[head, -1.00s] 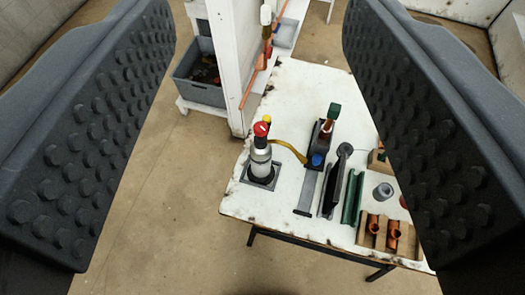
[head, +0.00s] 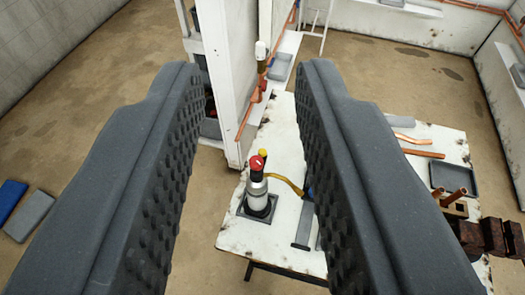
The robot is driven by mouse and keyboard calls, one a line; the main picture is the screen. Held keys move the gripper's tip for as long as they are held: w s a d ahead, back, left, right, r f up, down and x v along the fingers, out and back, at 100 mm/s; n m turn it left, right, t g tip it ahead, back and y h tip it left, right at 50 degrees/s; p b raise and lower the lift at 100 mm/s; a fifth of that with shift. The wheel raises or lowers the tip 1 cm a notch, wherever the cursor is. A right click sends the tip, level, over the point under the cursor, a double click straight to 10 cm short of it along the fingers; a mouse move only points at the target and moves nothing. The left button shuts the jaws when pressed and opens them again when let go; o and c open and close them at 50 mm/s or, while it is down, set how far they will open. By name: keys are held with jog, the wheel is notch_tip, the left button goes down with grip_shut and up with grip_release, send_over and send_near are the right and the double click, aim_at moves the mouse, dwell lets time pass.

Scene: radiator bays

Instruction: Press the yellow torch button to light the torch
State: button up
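The torch (head: 257,194) is a silver canister standing upright in a dark square holder on the left part of a white worn table. It has a red knob (head: 257,163) on top. The yellow button (head: 264,154) shows just behind the red knob, partly hidden by it. A yellow hose (head: 288,184) runs right from the torch and goes behind my right finger. No flame shows. My gripper (head: 252,78) is open and empty, its two dark studded fingers framing the torch in the picture, nearer the camera and apart from it.
A white upright panel (head: 220,75) with a copper pipe stands behind the torch. The table (head: 232,232) holds copper pipes (head: 417,147), a dark tray (head: 452,179) and brown blocks (head: 490,236) at right. The floor left of the table is clear, with blue and grey slabs farther left.

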grip_shut()
dwell(1.4)
